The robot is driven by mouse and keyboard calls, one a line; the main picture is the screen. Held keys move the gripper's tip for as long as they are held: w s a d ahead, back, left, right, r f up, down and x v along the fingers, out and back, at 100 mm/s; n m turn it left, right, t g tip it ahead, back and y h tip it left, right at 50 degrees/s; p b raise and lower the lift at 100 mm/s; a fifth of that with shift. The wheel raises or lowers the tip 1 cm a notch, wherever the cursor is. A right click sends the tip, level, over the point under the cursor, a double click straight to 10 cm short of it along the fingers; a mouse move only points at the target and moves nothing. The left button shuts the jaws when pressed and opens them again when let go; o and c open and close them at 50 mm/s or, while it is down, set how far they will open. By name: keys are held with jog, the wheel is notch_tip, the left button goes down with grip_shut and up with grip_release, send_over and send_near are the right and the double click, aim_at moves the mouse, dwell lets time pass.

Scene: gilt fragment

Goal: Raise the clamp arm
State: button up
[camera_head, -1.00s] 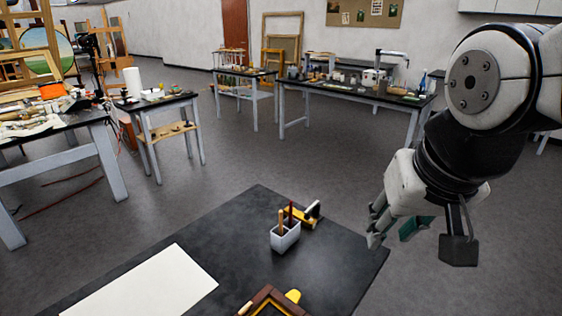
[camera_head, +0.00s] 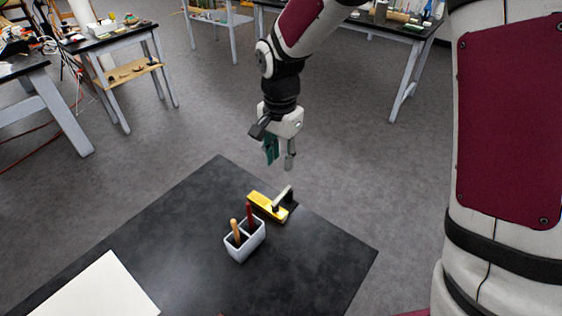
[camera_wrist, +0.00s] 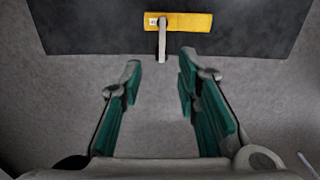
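The clamp sits near the far corner of the black table (camera_head: 310,265). It has a yellow body (camera_head: 262,206) and a pale arm (camera_head: 283,197) with a dark part beside it. In the wrist view the yellow body (camera_wrist: 190,21) lies near the table edge, and the pale arm (camera_wrist: 162,42) points towards my gripper. My gripper (camera_head: 280,161) is beyond the table's far edge, pointing down, apart from the clamp. In the wrist view my gripper (camera_wrist: 159,74) has its green-padded fingers spread wide with nothing between them. The arm's exact tilt is hard to tell.
A grey holder (camera_head: 244,246) with an orange-handled and a red-handled tool stands right beside the clamp. A white sheet (camera_head: 100,290) lies at the table's left. Open floor surrounds the far edge; other workbenches (camera_head: 115,40) stand farther back.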

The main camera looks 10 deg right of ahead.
aim_at(280, 197)
jog(key=f, duration=0.4)
jog(key=f+p, duration=0.1)
jog(key=f, duration=0.9)
jog(key=shift+w+f+p, duration=0.15)
jog(key=shift+w+p, duration=0.15)
grip_shut()
